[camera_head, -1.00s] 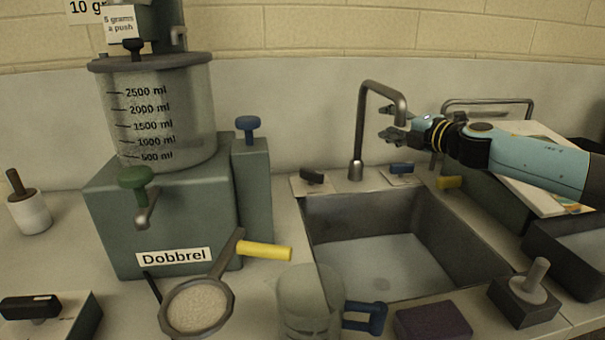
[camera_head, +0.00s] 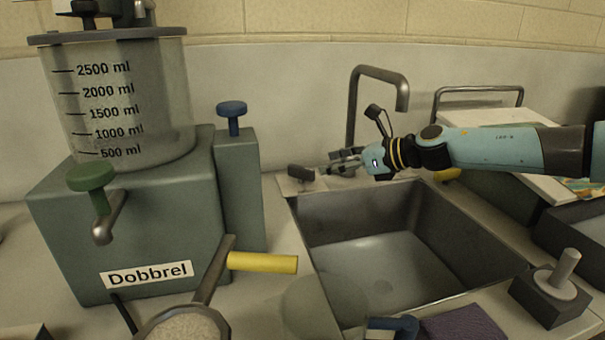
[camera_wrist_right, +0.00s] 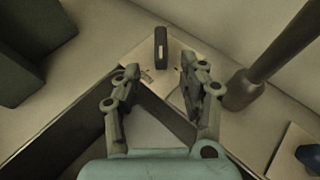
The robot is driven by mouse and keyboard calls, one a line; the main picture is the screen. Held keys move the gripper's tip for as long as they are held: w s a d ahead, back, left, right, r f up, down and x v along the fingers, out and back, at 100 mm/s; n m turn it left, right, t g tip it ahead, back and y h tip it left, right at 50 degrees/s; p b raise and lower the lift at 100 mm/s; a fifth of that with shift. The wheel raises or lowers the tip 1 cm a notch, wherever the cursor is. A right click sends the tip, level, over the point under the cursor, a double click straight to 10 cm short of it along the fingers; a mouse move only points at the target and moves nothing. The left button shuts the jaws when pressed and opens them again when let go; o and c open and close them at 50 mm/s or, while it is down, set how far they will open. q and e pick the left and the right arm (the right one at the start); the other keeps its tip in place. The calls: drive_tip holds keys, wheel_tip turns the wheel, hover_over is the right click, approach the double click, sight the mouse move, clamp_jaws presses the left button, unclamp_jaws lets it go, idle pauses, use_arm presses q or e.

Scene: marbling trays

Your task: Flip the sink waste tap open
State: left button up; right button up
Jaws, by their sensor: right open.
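A dark tap lever (camera_head: 300,172) stands on a pale plate at the sink's back left corner. It also shows in the right wrist view (camera_wrist_right: 161,47), upright in the picture, just beyond and between my right fingertips. I cannot read a label on it. My right gripper (camera_head: 330,163) is open and empty, reaching in from the right behind the sink, just right of the lever. Its two fingers (camera_wrist_right: 160,68) are spread apart and do not appear to touch the lever. My left gripper is out of view.
The grey faucet (camera_head: 353,110) rises close behind my right gripper. A blue lever (camera_wrist_right: 308,155) sits at the wrist view's lower right. The sink basin (camera_head: 345,270) is empty. The Dobbrel dispenser (camera_head: 75,240) and blue-knobbed block (camera_head: 240,180) stand left of the lever.

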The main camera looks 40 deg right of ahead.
sight(307, 169)
drive_tip(key=x, duration=0.8)
drive_tip(key=shift+w+f, duration=0.25)
clamp_jaws()
